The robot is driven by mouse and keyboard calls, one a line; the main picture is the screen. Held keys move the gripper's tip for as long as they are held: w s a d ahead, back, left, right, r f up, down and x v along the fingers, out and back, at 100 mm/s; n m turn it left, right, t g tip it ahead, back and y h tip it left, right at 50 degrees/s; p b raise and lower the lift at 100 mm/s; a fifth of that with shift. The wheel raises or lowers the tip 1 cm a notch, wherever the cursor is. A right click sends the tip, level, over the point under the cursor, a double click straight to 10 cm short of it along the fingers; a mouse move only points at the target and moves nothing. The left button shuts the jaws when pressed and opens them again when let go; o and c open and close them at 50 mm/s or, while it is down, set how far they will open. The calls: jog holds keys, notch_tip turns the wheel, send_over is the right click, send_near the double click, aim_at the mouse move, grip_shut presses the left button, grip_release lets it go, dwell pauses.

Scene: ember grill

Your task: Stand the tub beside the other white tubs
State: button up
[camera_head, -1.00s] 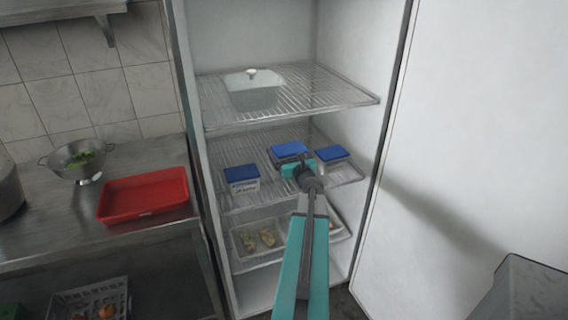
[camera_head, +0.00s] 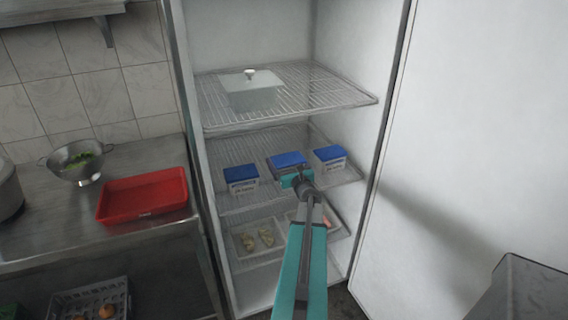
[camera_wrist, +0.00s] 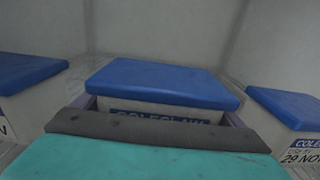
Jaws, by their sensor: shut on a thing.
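Three white tubs with blue lids are on the middle wire shelf (camera_head: 232,207) of the open fridge. The left tub (camera_head: 241,179) and the right tub (camera_head: 329,158) stand apart, one on either side. The middle tub (camera_head: 288,160) is in my gripper (camera_head: 297,180), which is shut on it from the front. In the wrist view the middle tub (camera_wrist: 160,82) fills the centre, its label reading COLESLAW partly hidden by my gripper (camera_wrist: 160,125). The right tub (camera_wrist: 290,120) and left tub (camera_wrist: 22,85) flank it. Whether its base touches the shelf is hidden.
A lidded pale container (camera_head: 250,90) stands on the upper shelf. Trays of food (camera_head: 257,239) lie on the lower shelf. The open fridge door (camera_head: 465,130) is at the right. A red tray (camera_head: 143,195) and a colander (camera_head: 77,162) stand on the steel counter at the left.

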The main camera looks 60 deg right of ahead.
aim_at(288, 167)
jog(key=shift+f, duration=0.45)
jog(key=shift+f, duration=0.1)
jog(key=o, duration=1.2)
jog(key=shift+b+v, duration=1.55)
jog(key=shift+v, duration=4.45)
